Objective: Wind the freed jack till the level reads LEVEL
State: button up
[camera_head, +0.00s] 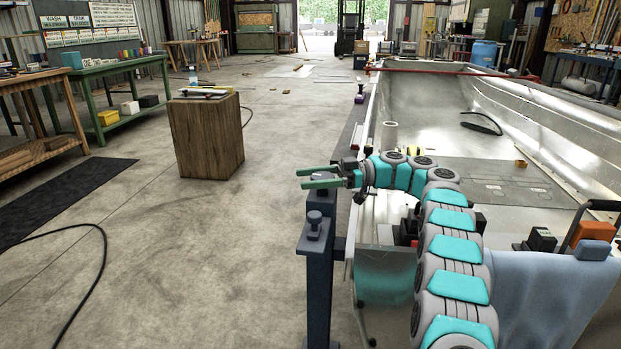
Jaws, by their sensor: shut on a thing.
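A dark blue steel jack (319,262) stands upright at the left side of the metal hull, with a knob (314,217) on a flat plate at its near top. A second blue head (321,197) rises just behind that knob. My gripper (304,179), with green fingers pointing left, is at the top of this rear head and shut on it. The fingers partly hide what lies between them, so the exact grip is hard to see. I cannot make out a level or its reading.
A wooden block (206,138) stands left. The concrete floor between is mostly clear; a black hose (100,265) lies there.

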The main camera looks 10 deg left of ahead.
dwell(0.8)
jog(key=o, duration=1.3)
